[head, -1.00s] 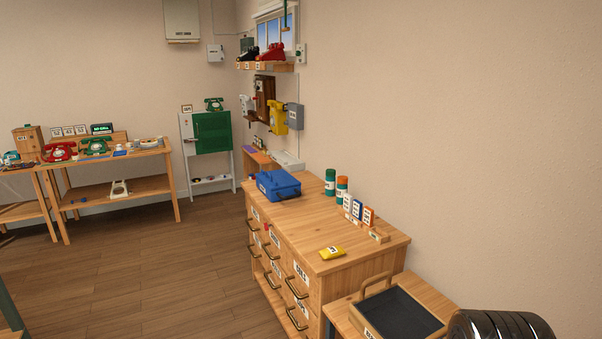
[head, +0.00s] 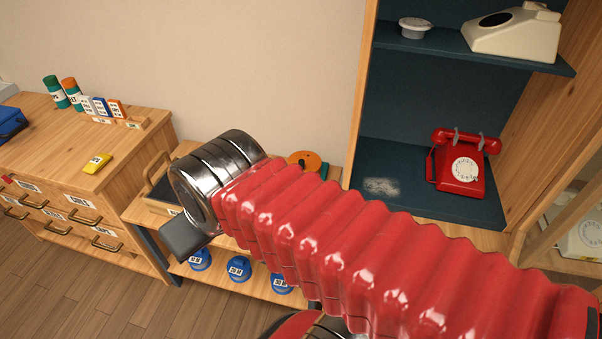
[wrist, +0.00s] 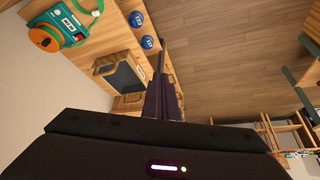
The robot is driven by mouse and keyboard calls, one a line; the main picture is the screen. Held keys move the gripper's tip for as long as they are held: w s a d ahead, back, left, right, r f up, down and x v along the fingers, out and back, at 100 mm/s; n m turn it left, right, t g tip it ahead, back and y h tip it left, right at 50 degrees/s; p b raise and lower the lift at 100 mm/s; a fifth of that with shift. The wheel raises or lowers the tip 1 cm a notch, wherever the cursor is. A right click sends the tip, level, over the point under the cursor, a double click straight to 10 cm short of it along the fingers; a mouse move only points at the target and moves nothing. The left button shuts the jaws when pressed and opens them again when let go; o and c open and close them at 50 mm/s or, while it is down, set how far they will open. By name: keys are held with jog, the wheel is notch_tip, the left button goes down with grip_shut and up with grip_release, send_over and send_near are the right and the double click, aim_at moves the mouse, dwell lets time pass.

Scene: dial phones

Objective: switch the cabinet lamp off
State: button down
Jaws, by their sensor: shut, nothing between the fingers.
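The cabinet (head: 362,75) stands open at the right of the head view, with a wooden frame and dark blue shelves. A red dial phone (head: 462,165) sits on its lower shelf and a cream phone body (head: 512,36) on its upper shelf. I cannot make out a lamp or its switch in either view. My gripper (wrist: 161,85) is shut and empty in the wrist view, over the low wooden bench and the floor. It is apart from the cabinet.
A low bench (head: 135,212) beside the cabinet carries a black-lined tray (wrist: 122,76) and a teal device with an orange disc (wrist: 43,39). Several blue pots (head: 239,268) stand on its lower shelf. A drawer chest (head: 120,180) is at left. The floor (head: 60,280) in front looks clear.

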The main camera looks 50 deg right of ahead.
jog(key=shift+w+d, duration=0.1)
jog(key=shift+d, duration=0.05)
jog(key=w+d+f+n+g+h, duration=0.1)
jog(key=d+f+n+g, duration=0.2)
jog(key=d, duration=1.7)
jog(key=s+d+f+g, duration=0.1)
jog(key=s+d+f, duration=0.1)
jog(key=d, duration=0.4)
jog(key=s+d+f+n, duration=0.1)
jog(key=s+d+f, duration=0.1)
jog(key=s+d, duration=0.3)
jog(key=s+d+f+n+g+y, duration=0.1)
jog(key=s+d+f, duration=0.1)
jog(key=s+d, duration=0.2)
jog(key=d, duration=0.3)
jog(key=shift+s+d+f+g, duration=0.15)
jog(key=shift+d+f+g, duration=0.15)
jog(key=shift+d, duration=0.1)
jog(key=shift+f, duration=0.1)
notch_tip(320, 180, down, 14)
jog(key=shift+r, duration=0.1)
